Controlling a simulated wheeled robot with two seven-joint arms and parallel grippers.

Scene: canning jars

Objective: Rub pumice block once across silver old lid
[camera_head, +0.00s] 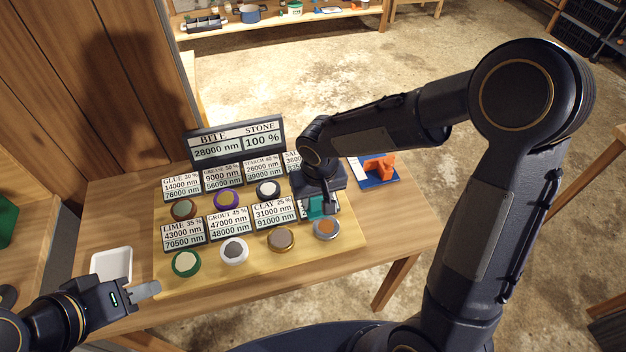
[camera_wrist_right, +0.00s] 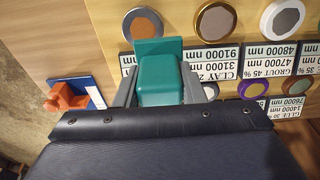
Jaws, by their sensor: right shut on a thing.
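My right gripper (camera_wrist_right: 160,88) is shut on a teal block (camera_wrist_right: 158,78), which I take to be the pumice block; it also shows in the head view (camera_head: 316,207). The silver lid (camera_head: 326,228), with a rusty orange-brown centre, lies on the board just in front of the block. In the right wrist view the lid (camera_wrist_right: 143,24) sits just beyond the block's wide front end; I cannot tell whether they touch. My left gripper (camera_head: 146,290) is at the table's front left, away from the lids, and whether its fingers are apart is unclear.
Several other lids, including a gold one (camera_head: 281,240) and a white one (camera_head: 234,251), lie with label cards on the board (camera_head: 345,246). A display (camera_head: 235,142) reads "BITE 28000 nm, STONE 100 %". A white tray (camera_head: 111,264) is at left, an orange object (camera_head: 379,166) at right.

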